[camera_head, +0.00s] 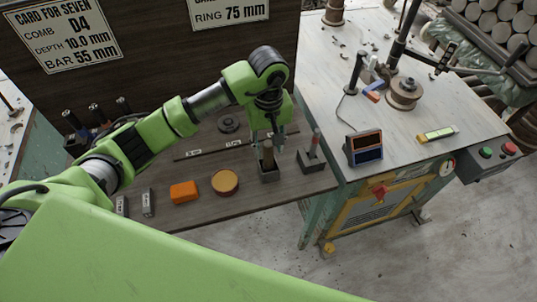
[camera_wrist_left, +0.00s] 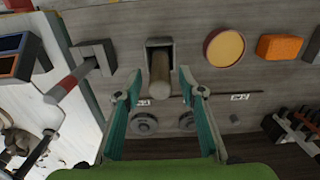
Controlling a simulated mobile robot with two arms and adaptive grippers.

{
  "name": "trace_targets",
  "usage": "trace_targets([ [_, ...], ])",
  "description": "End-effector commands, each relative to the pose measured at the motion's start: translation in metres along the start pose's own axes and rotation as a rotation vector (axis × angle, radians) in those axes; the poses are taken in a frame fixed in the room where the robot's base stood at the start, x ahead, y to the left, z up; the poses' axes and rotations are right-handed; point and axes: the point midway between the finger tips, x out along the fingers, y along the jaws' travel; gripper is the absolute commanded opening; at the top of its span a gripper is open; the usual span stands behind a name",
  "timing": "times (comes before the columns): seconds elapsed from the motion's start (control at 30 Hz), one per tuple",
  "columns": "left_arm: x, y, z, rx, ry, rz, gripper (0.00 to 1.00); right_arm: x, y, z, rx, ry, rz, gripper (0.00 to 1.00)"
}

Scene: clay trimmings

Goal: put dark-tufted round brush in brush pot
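A small dark square pot (camera_head: 269,175) stands near the front right of the brown table; it also shows in the wrist view (camera_wrist_left: 151,43). A pale brown round brush-like piece (camera_head: 268,156) stands upright in it, and its end shows in the wrist view (camera_wrist_left: 159,85). I cannot make out a dark tuft on it. My left gripper (camera_head: 268,143) is directly above the pot, pointing down. Its fingers, seen in the wrist view (camera_wrist_left: 160,74), are apart on either side of the brush, with gaps visible. My right gripper is not in view.
A dark holder (camera_head: 312,166) with a red-tipped handle stands close right of the pot. An amber round tin (camera_head: 225,182) and an orange block (camera_head: 184,192) lie left. A dark disc (camera_head: 229,124) lies behind. A pale workbench (camera_head: 440,95) adjoins on the right.

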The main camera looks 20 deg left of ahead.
Motion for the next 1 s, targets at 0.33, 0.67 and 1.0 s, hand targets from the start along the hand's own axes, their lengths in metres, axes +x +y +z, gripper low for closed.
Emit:
trace_targets([
  [0.33,-0.064,0.0,-0.001,0.0,0.003,0.001,0.36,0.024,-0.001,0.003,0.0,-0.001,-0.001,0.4],
  [0.67,-0.08,-0.001,0.0,-0.001,0.0,-0.001,0.36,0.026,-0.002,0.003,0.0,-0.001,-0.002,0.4],
  [1.0,-0.08,0.0,0.0,0.0,0.0,-0.001,0.36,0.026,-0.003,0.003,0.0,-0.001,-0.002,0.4],
])
